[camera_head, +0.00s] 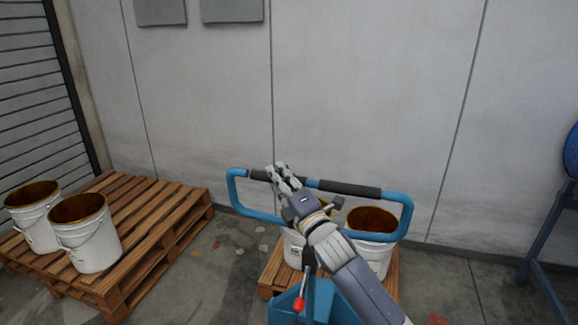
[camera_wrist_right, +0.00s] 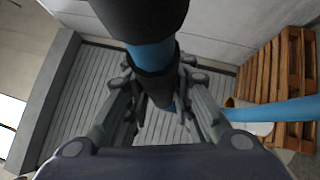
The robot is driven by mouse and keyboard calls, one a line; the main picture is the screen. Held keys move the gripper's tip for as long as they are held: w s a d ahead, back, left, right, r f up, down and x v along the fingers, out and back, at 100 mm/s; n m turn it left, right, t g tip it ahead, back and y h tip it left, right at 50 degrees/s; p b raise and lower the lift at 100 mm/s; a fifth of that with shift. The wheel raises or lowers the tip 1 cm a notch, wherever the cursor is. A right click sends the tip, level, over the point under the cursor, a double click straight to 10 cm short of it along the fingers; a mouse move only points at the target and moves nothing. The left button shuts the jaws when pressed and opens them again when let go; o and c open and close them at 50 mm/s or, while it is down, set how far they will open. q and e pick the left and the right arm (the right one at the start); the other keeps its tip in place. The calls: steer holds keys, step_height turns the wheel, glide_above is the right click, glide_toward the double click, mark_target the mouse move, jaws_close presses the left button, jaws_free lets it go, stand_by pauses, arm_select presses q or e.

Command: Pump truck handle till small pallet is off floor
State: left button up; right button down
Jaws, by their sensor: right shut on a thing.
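The blue truck handle (camera_head: 408,215) is a loop with black grips on its top bar, in the middle of the head view. My right gripper (camera_head: 278,174) is shut on the top bar, left of its middle. In the right wrist view the handle bar (camera_wrist_right: 152,56) runs between the fingers of my right gripper (camera_wrist_right: 158,88). Behind the handle, a small wooden pallet (camera_head: 270,275) carries white buckets (camera_head: 372,260). The blue truck body (camera_head: 285,308) shows at the bottom edge. Whether the pallet touches the floor is hidden. My left gripper is not in view.
A larger wooden pallet (camera_head: 150,205) with two white buckets (camera_head: 93,243) stands at the left. A grey wall (camera_head: 350,90) is close behind. A blue stand (camera_head: 550,235) is at the right edge.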

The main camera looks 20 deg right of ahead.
steer(key=s+a+f+n+b, duration=0.1)
steer(key=s+a+f+b, duration=0.1)
steer(key=s+a, duration=0.2)
steer(key=s+a+f+n+t+y+b, duration=0.1)
steer(key=s+a+f+b, duration=0.1)
steer(key=s+a, duration=0.3)
steer(key=s, duration=0.4)
steer(key=shift+s+a+b, duration=0.2)
steer(key=shift+s+b, duration=0.15)
steer(key=shift+s, duration=0.05)
steer(key=c, duration=1.4)
jaws_free()
steer(key=shift+d, duration=0.1)
steer(key=shift+o, duration=0.2)
steer(key=v, duration=1.1)
steer(key=shift+s+d+f, duration=0.2)
steer(key=shift+s, duration=0.05)
